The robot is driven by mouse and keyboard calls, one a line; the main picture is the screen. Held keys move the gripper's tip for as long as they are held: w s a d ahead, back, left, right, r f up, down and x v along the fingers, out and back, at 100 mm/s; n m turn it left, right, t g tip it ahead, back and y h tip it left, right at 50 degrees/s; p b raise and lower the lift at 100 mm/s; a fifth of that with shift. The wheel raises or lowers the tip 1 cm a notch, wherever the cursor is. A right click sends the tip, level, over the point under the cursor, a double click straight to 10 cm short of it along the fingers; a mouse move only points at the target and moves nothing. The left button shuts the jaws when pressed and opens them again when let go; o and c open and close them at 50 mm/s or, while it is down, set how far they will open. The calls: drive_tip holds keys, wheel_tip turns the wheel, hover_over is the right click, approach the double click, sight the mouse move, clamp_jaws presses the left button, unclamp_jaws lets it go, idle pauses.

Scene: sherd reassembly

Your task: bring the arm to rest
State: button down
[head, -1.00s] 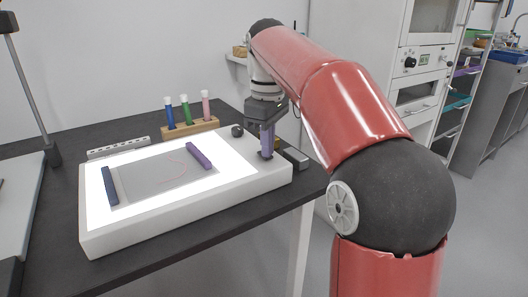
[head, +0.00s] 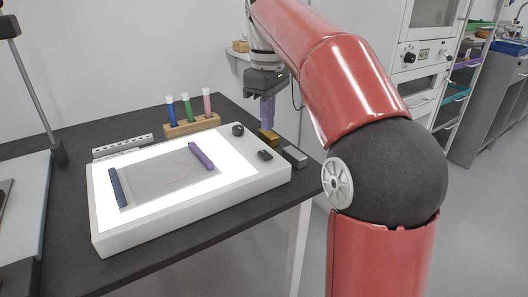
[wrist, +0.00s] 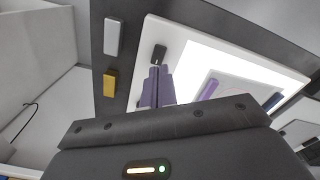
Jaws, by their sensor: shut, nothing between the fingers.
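My gripper (head: 267,109) is shut and empty, with purple fingers pointing down. In the head view it is raised above the right back edge of the light box (head: 105,243), near a brass block (head: 268,136). In the wrist view the closed fingers (wrist: 157,72) show against the light box (wrist: 150,32), with a small black piece (wrist: 159,53) just beyond the tips. That view also shows the brass block (wrist: 110,84). My arm (head: 355,85) arches over from the right of the table.
The lit panel carries a dark blue bar (head: 117,188) and a purple bar (head: 201,156). Two dark pieces sit on its right side, one of them a knob (head: 238,130). A grey block (head: 295,157) lies by the table edge. A wooden rack (head: 193,126) of coloured tubes stands behind.

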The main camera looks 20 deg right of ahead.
drive_tip(key=s+f+m+t, duration=0.2)
drive_tip(key=s+f+m, duration=0.2)
drive_tip(key=s+f, duration=0.4)
drive_tip(key=s+f+m+t, duration=0.3)
drive_tip(key=s+f+m, duration=0.2)
drive_tip(key=s+f, duration=0.4)
drive_tip(key=s, duration=0.5)
drive_tip(key=shift+m+t, duration=0.3)
drive_tip(key=shift+s, duration=0.1)
